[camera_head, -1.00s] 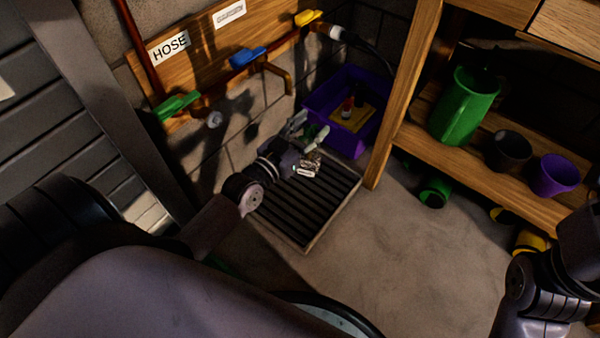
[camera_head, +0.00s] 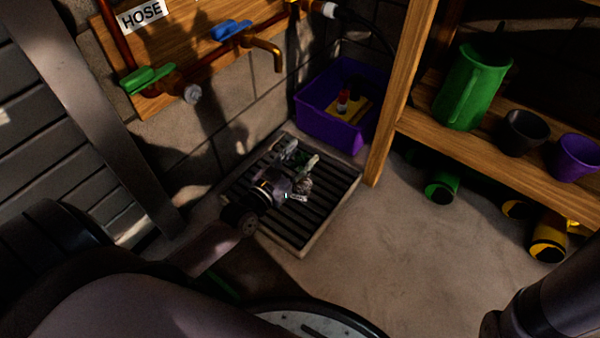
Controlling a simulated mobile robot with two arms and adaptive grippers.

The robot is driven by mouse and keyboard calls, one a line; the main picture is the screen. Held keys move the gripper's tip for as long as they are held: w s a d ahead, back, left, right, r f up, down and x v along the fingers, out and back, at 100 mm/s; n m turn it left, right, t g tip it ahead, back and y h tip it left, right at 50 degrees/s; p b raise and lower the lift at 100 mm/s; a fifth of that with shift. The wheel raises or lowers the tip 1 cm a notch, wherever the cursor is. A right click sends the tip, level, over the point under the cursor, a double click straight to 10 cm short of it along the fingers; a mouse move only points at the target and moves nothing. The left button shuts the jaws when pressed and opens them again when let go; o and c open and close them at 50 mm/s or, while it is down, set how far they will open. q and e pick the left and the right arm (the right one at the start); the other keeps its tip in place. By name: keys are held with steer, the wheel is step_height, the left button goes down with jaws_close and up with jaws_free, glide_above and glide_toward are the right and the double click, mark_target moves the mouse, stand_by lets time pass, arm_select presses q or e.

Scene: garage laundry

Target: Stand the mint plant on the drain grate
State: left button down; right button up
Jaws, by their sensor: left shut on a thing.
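The drain grate (camera_head: 325,209) is a dark slatted square in a pale frame on the floor, below the taps. My left gripper (camera_head: 302,161) is over its middle, fingers pointing toward the wall. It is shut on a small, dim thing with a white label, which I take to be the mint plant (camera_head: 304,185). The gripper hides much of the plant. I cannot tell whether its base touches the slats or whether it is upright. My right gripper is out of view; only part of that arm shows at the lower right.
A purple crate (camera_head: 325,126) stands behind the grate. A wooden shelf post (camera_head: 399,95) rises at its right. A copper tap (camera_head: 267,50) juts from the wall above. A green jug (camera_head: 470,90) stands on the shelf. The concrete floor (camera_head: 385,245) at front right is clear.

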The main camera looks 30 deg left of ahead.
mark_target(293, 173)
arm_select(q)
steer(key=shift+f+b, duration=0.35)
steer(key=shift+f, duration=0.15)
step_height(293, 173, down, 3)
steer(key=shift+f+b, duration=0.1)
steer(key=shift+b, duration=1.1)
steer(key=shift+r, duration=0.2)
steer(key=shift+f, duration=0.15)
steer(key=c, duration=0.9)
jaws_free()
steer(key=shift+o, duration=0.2)
